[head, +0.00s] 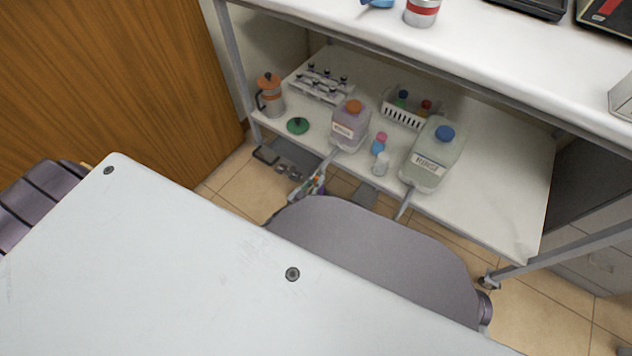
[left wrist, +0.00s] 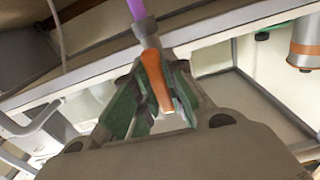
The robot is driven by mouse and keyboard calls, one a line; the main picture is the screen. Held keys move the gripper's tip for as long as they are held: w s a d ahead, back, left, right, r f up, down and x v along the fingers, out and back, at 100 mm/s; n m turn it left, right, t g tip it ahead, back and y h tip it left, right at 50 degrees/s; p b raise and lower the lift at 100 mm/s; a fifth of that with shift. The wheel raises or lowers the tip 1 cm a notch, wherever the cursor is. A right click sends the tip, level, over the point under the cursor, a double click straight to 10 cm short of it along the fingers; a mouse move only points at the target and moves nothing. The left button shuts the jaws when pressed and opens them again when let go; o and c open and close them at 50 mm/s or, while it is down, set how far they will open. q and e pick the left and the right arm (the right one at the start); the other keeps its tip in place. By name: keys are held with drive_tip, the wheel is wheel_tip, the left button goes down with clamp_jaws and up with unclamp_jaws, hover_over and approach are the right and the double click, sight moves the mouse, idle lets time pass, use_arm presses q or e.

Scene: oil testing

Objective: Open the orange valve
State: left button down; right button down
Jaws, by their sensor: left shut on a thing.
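The orange valve (left wrist: 153,75) shows in the left wrist view as an orange lever at the end of a grey spout with a purple tube (left wrist: 138,9). My left gripper (head: 309,185) is shut on this lever, with its green-padded fingers on either side of it. In the head view the gripper is small, just below the front edge of the lower shelf, by the spout of the orange-capped jug (head: 350,124). The valve itself is hard to make out there. My right gripper is not in view.
A wooden panel (head: 110,80) stands at left.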

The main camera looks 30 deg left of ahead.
use_arm(q)
drive_tip(key=shift+n, duration=0.4)
drive_tip(key=c, duration=1.4)
unclamp_jaws()
drive_tip(key=shift+c, duration=0.2)
drive_tip(key=shift+s, duration=0.2)
drive_tip(key=s+a, duration=0.1)
drive_tip(key=s, duration=1)
drive_tip(key=shift+s+a, duration=0.25)
drive_tip(key=shift+a, duration=0.1)
